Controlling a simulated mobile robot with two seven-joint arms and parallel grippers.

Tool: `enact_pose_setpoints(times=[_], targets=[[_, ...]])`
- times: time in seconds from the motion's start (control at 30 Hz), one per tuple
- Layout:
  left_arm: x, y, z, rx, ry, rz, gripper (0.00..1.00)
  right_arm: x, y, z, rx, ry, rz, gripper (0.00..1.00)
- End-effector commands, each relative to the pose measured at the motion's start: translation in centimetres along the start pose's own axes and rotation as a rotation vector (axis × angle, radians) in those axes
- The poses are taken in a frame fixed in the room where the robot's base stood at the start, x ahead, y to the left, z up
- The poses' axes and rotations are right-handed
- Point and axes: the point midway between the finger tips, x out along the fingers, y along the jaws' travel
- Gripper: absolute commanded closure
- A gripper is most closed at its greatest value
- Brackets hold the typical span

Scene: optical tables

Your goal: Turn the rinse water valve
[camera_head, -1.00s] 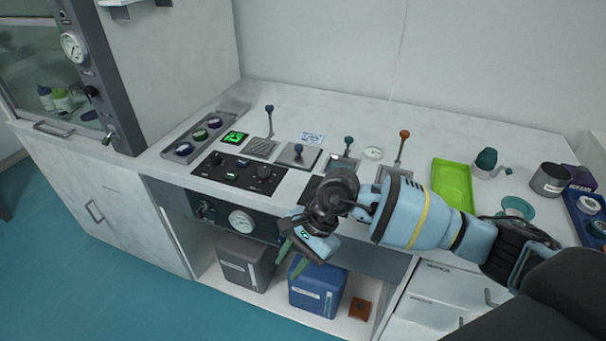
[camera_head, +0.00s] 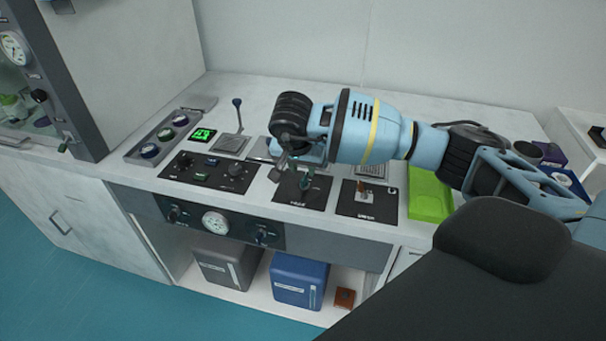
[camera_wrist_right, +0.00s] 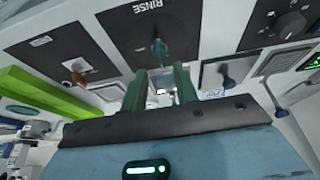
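The rinse valve is a small teal handle on a black panel (camera_head: 290,201). In the right wrist view the panel reads RINSE (camera_wrist_right: 130,30) and the teal handle (camera_wrist_right: 158,48) stands out from it. My right gripper (camera_wrist_right: 160,82) is open, with two green fingers apart and nothing between them. The handle lies just beyond the fingertips, roughly in line with the gap. In the head view my right wrist is above the rinse panel and partly hides the handle and fingers. My left gripper is not in view.
A similar black panel with an orange-brown handle (camera_head: 361,187) lies to the right. A control panel with knobs (camera_head: 208,172) lies to the left. A lever (camera_head: 237,118) stands behind it. A green tray (camera_head: 430,196) is at the right.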

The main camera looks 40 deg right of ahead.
Motion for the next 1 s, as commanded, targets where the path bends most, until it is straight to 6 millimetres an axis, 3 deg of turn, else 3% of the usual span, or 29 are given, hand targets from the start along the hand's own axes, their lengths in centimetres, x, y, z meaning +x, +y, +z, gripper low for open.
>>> enact_pose_setpoints(times=[0.1,0.3,0.67,0.9,1.0], targets=[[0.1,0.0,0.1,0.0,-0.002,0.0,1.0,2.0,0.1,0.1,0.001,-0.002,0.003,0.71],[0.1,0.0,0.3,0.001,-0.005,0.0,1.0,4.0,0.0,0.0,0.001,-0.001,0.001,0.71],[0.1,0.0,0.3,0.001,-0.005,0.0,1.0,4.6,0.0,0.0,0.001,0.0,-0.001,0.71],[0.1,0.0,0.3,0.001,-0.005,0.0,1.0,4.5,0.0,0.0,0.001,0.0,-0.001,0.99],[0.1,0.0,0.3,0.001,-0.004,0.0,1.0,4.5,0.0,0.0,0.001,0.0,-0.001,1.0]])
